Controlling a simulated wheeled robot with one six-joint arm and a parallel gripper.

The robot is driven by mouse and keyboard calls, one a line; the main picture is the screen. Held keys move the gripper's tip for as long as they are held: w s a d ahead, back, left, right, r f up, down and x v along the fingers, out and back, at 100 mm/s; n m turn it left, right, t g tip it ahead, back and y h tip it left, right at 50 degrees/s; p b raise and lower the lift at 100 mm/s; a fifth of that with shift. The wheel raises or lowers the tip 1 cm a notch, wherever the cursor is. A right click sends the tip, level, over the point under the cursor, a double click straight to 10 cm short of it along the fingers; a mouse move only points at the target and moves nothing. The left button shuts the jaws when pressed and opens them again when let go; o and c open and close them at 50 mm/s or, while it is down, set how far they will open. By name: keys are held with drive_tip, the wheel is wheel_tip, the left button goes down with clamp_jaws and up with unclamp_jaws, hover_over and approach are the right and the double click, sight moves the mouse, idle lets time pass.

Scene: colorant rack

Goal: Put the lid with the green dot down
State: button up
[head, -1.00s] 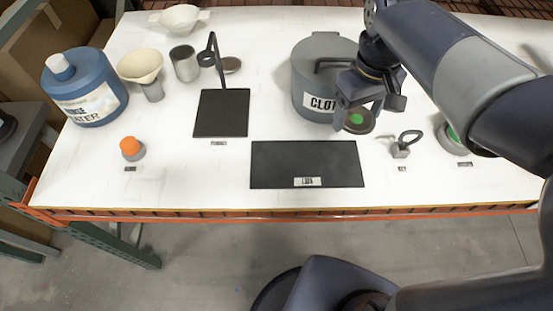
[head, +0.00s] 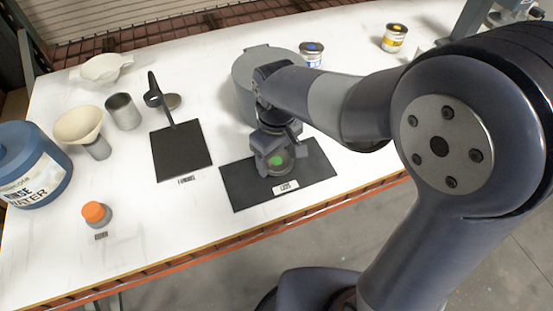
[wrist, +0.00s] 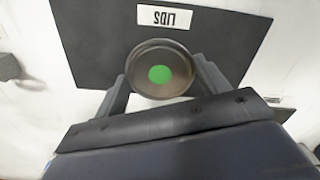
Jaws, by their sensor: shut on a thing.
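The lid with the green dot (head: 277,166) is a small round dark metal lid. It also shows in the wrist view (wrist: 160,68), between the two fingers. My gripper (head: 274,162) is shut on the lid. It is over the black mat labelled LIDS (head: 312,172), which also shows in the wrist view (wrist: 95,40). I cannot tell whether the lid touches the mat or is a little above it. The mat looks bare apart from its label.
A large grey container (head: 262,65) stands behind the mat. A second black mat (head: 180,150) with an upright dark stand lies to the left. Cans (head: 395,38) stand at the back right.

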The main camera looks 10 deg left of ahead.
sight(277, 161)
drive_tip(key=shift+f, duration=1)
drive_tip(key=shift+f, duration=0.15)
drive_tip(key=o, duration=0.9)
drive_tip(key=shift+o, duration=0.2)
wheel_tip(277, 161, up, 12)
drive_tip(key=shift+r, duration=0.2)
